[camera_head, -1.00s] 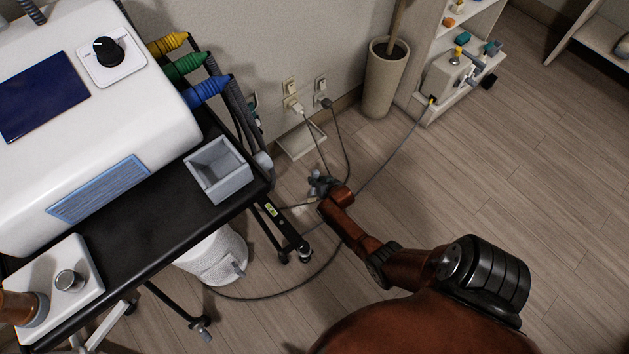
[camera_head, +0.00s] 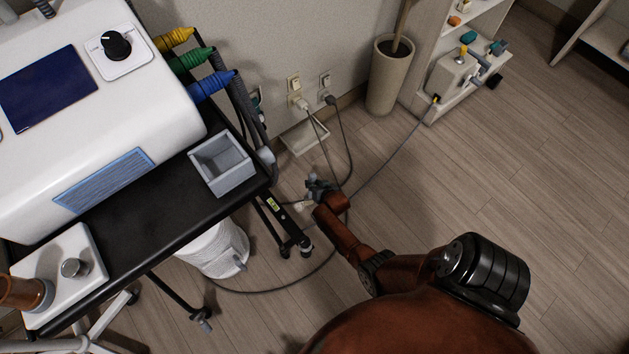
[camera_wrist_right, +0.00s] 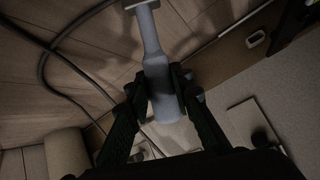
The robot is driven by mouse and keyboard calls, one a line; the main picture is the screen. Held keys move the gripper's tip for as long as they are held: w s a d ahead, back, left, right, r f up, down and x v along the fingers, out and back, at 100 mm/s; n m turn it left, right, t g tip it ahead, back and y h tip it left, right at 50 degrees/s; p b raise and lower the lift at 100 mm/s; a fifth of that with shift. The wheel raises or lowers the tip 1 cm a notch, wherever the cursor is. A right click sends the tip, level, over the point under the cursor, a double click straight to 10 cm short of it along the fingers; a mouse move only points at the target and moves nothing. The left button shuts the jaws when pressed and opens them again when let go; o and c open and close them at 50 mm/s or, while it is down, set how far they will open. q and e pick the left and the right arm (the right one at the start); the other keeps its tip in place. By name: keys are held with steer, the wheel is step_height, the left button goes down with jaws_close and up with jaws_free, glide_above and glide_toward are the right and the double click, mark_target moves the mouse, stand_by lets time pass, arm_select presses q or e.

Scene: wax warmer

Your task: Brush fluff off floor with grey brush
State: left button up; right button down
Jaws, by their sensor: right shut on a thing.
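My right gripper (camera_head: 318,188) is low by the floor, between the black cart and the wall, in the head view. In the right wrist view its dark fingers (camera_wrist_right: 158,88) are shut on the grey brush (camera_wrist_right: 151,42) by its handle. The brush's pale head end (camera_wrist_right: 141,4) points away from me and is cut off by the top edge. A small pale patch (camera_head: 303,205) shows beside the gripper in the head view; I cannot tell whether it is brush head or fluff. I cannot make out fluff for certain. My left gripper is not in view.
A black cart (camera_head: 130,235) with a grey open box (camera_head: 222,163) stands at left. A white bin (camera_head: 214,255) is under it. Cables (camera_head: 290,290) loop over the floor (camera_head: 480,180). A pale tray (camera_head: 304,138) and planter (camera_head: 388,85) are by the wall. Floor at right is clear.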

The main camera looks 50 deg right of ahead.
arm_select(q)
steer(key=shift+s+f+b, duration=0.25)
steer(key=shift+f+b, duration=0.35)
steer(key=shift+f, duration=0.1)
arm_select(e)
steer(key=w+a, duration=0.2)
steer(key=a, duration=0.1)
steer(key=shift+w+a, duration=0.15)
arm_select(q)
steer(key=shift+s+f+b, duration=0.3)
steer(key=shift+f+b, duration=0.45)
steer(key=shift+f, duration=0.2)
arm_select(e)
steer(key=w+a, duration=0.2)
steer(key=a, duration=0.1)
steer(key=shift+w+a, duration=0.1)
steer(key=shift+a, duration=0.1)
